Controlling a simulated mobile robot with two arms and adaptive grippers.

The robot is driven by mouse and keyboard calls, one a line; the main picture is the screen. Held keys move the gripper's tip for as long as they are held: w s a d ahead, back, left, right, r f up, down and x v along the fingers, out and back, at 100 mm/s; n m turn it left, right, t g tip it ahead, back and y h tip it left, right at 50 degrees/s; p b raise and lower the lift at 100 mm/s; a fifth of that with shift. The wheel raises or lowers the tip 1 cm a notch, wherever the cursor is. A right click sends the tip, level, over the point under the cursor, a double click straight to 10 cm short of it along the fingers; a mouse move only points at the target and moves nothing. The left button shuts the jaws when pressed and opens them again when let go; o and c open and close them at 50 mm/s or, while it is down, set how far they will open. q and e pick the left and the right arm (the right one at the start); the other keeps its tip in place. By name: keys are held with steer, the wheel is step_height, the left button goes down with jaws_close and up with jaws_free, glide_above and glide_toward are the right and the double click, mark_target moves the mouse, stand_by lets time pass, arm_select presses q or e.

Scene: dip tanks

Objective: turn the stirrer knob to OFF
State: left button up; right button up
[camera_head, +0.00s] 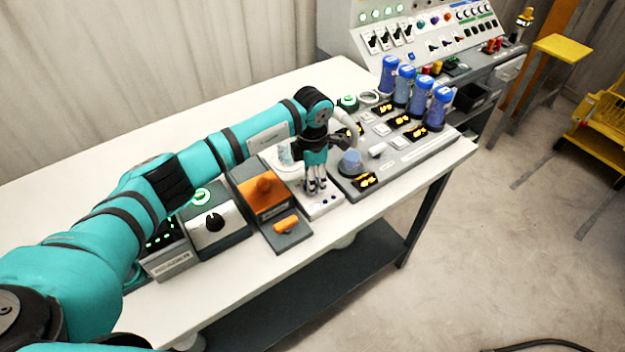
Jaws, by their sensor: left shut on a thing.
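A white stirrer unit (328,208) stands near the front edge of the white table, with its front panel towards the edge. A pale round vessel (286,154) shows on its back part, partly behind my arm. My left gripper (316,189) points down onto the stirrer's front panel, with its fingers close together. It is shut on the stirrer knob, which the fingers hide. The knob's setting and the OFF mark cannot be read here. My right gripper is not in view.
Left of the stirrer are an orange block unit (262,192) with an orange handle (286,225), and a white box with a black knob (214,222). On the right, a grey panel (410,160) carries blue-capped bottles (419,95). Bare table (200,140) lies behind my arm.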

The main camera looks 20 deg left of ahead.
arm_select(q)
steer(key=shift+n+b, duration=0.5)
steer(key=shift+n, duration=1)
steer(key=o, duration=1.2)
steer(key=shift+c, duration=0.2)
step_height(320, 180, up, 12)
